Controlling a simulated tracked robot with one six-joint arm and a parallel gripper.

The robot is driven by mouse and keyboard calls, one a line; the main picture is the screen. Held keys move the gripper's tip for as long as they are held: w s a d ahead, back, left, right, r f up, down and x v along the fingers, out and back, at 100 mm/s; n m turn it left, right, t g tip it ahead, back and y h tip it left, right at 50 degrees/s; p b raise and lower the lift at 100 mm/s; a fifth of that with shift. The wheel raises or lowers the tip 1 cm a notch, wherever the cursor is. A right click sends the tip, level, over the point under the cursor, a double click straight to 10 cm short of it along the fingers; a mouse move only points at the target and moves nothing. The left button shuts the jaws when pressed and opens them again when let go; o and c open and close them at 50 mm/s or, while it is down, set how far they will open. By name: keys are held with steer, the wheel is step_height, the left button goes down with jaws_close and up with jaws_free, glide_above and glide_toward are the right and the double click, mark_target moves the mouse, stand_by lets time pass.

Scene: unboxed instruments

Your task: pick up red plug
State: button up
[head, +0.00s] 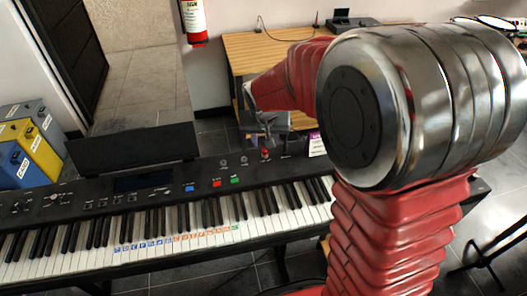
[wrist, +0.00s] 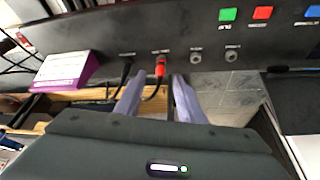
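The red plug (wrist: 160,68) sits in a socket on the rear panel of the black keyboard (wrist: 190,30), with a black cable hanging from it. It also shows in the head view (head: 265,154) as a small red spot at the back edge of the keyboard. My gripper (wrist: 158,80) is open, its two grey-purple fingers apart on either side of the plug's cable. The fingertips lie just below the red plug in the wrist view; I cannot tell whether they touch it. In the head view my gripper (head: 266,138) is just behind the plug, partly hidden by my arm.
A black plug (wrist: 127,68) is in the panel left of the red one, near a purple-and-white box (wrist: 66,70). Empty sockets (wrist: 196,58) lie to its right. A wooden table (head: 262,50) stands behind the keyboard. Blue, red and green buttons (head: 217,183) are on the keyboard.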

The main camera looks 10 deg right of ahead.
mark_target(265, 151)
steer(key=shift+w+f, duration=0.1)
steer(key=shift+f, duration=0.15)
steer(key=shift+x, duration=2.6)
steer(key=shift+c, duration=0.5)
jaws_close()
